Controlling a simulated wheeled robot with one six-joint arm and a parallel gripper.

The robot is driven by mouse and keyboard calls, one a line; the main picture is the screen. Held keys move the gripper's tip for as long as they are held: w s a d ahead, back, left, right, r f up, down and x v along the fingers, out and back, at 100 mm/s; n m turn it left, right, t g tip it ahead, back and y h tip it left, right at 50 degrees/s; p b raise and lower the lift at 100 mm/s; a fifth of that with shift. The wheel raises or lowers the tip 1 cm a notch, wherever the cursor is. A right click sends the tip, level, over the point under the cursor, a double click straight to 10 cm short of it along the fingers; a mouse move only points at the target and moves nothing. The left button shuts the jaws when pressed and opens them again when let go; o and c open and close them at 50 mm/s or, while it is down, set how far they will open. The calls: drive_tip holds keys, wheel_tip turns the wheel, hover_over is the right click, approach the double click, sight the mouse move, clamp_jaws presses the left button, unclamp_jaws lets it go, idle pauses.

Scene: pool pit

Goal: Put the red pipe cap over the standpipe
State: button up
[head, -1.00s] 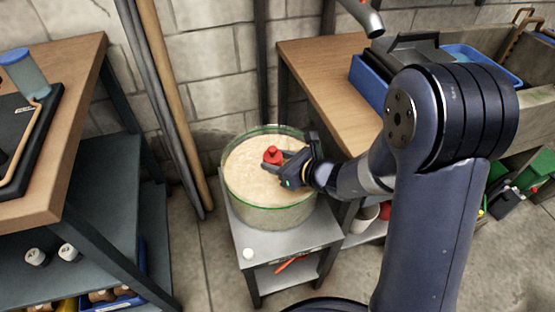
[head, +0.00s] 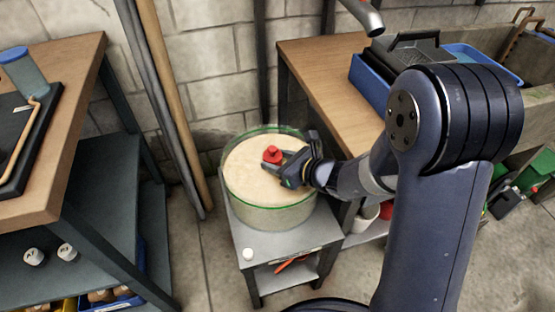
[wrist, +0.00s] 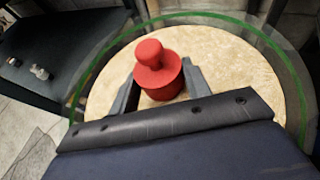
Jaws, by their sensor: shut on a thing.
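The red pipe cap (head: 273,155) has a round knob on a wider body. It also shows in the wrist view (wrist: 158,72), upright between the two fingers. My gripper (head: 277,163) is shut on it, inside the rim of a round clear tub with a green edge (head: 233,193). Pale, sand-like material (head: 245,165) fills the tub. I see no standpipe; whatever lies under the cap is hidden by the cap and fingers. I cannot tell whether the cap touches anything below.
The tub stands on a small grey metal stand (head: 262,245) with a white round piece (head: 248,253) on its front corner. A wooden workbench (head: 318,75) is at right, another bench (head: 70,130) at left. Long poles (head: 165,100) lean on the wall behind.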

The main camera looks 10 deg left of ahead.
drive_tip(key=shift+f+b, duration=0.6)
drive_tip(key=shift+b, duration=0.2)
idle(0.4)
drive_tip(key=o, duration=0.7)
drive_tip(key=shift+p+v, duration=0.45)
drive_tip(key=shift+v, duration=0.65)
drive_tip(key=shift+s+d+r, duration=0.15)
drive_tip(key=shift+p+v, duration=1.15)
drive_tip(key=shift+v, duration=2.9)
